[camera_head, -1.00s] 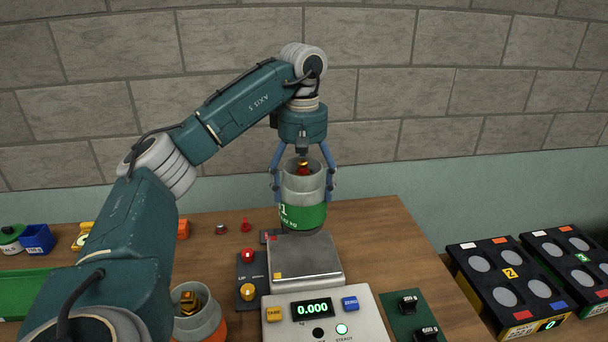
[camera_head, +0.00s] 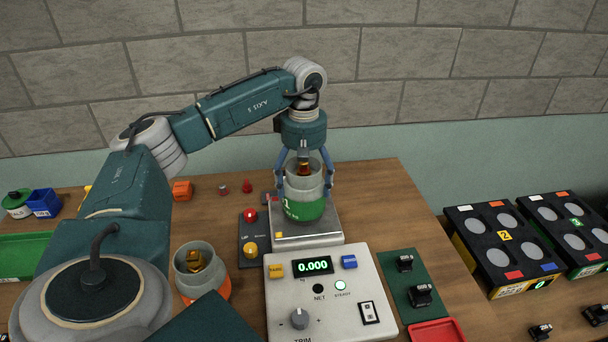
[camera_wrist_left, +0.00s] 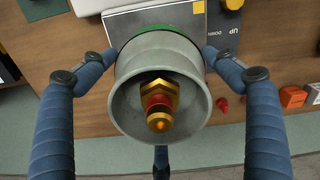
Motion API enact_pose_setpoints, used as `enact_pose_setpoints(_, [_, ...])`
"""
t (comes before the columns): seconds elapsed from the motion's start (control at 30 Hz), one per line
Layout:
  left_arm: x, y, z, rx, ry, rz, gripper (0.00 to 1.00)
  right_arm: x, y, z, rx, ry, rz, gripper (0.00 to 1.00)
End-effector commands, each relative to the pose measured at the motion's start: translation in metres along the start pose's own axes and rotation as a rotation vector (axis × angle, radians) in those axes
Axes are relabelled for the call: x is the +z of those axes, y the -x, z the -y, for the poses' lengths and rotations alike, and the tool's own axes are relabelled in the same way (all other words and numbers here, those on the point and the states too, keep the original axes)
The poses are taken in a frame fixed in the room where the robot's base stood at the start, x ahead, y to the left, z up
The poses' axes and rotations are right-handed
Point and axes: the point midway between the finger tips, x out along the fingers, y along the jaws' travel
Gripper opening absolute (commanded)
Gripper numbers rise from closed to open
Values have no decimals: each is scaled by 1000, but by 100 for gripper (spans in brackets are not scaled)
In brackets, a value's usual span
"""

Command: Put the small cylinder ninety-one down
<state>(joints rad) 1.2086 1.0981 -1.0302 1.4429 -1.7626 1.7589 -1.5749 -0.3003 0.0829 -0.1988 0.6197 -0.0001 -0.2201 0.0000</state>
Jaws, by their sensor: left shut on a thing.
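The small cylinder (camera_head: 304,208) is grey with a green band and a brass-and-red fitting in its open top. My left gripper (camera_head: 306,187) is shut around it, and it stands upright in the blue fingers. In the head view it appears over the steel plate of the scale (camera_head: 328,232). Whether its base touches the plate is hard to see; the display (camera_head: 313,266) reads 0.000. The left wrist view looks down into the cylinder's grey collar (camera_wrist_left: 125,95), with fingers at both sides and one below. My right gripper is not in view.
Another grey cylinder with an orange band (camera_head: 191,262) stands left of the scale console (camera_head: 345,303). A panel with red and yellow knobs (camera_head: 252,232) is close beside the plate. A green mat with small black parts (camera_head: 398,268) lies to the right. Black racks (camera_head: 476,234) stand farther right.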

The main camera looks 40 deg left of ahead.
Motion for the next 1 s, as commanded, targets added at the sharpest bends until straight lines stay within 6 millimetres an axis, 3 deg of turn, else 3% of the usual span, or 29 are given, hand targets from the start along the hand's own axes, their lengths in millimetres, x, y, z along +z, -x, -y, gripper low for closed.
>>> enact_pose_setpoints(0.23, [0,-1,-1,5,0,0,29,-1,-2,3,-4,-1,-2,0])
enact_pose_setpoints(0.27, [0,-2,0,0,0,0,93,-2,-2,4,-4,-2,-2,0])
enact_pose_setpoints(0.3, [0,-2,0,0,0,0,100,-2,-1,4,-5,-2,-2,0])
enact_pose_setpoints(0.73, [0,6,-1,1,0,0,100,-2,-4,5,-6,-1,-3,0])
enact_pose_setpoints(1.0, [0,59,-2,6,-1,0,100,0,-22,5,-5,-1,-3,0])
